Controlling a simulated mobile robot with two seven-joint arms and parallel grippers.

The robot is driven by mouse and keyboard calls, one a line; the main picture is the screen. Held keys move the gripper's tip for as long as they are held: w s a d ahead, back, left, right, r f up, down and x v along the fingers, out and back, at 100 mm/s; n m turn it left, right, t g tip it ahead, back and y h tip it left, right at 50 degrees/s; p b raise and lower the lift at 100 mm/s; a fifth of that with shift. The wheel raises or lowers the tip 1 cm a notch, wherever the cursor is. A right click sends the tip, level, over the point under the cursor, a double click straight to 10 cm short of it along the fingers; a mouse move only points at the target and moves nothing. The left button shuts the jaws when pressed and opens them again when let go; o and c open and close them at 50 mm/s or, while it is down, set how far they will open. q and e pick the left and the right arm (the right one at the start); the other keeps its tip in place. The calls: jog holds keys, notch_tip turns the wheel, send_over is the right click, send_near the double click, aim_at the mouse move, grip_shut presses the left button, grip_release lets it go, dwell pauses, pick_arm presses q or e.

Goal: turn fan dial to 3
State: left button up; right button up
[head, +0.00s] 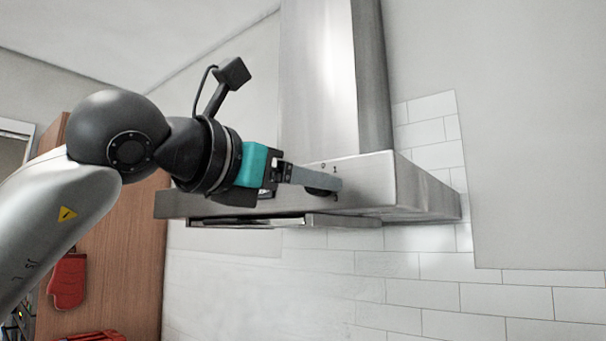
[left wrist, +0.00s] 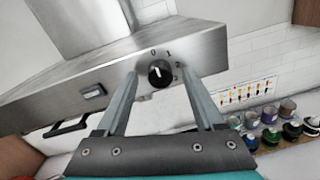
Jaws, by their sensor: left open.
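The fan dial (left wrist: 160,73) is a round black knob on the front face of the steel range hood (left wrist: 60,90). In the left wrist view, the marks 0, 1 and 2 show around it, and its white pointer line points up, near the 0. My left gripper (left wrist: 158,82) is open, with one finger on each side of the dial; I cannot tell if they touch it. In the head view, the left gripper (head: 322,182) is at the hood (head: 400,180) front, and its finger hides most of the dial (head: 318,192). My right gripper is not in view.
A wooden cabinet (head: 135,240) stands at the left with a red oven mitt (head: 68,282) on it. Several jars (left wrist: 270,136) sit at the lower right in the left wrist view. White wall tiles (head: 400,290) lie below the hood.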

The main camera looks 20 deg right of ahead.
pick_arm(q)
jog(key=shift+c, duration=0.4)
grip_shut()
jog(key=shift+m, duration=0.4)
jog(key=m, duration=1.2)
jog(key=m+y, duration=0.1)
jog(key=m, duration=1.2)
jog(key=shift+s+d+f+t, duration=0.1)
jog(key=shift+f+t, duration=0.1)
jog(key=shift+t, duration=0.2)
jog(key=shift+m, duration=0.3)
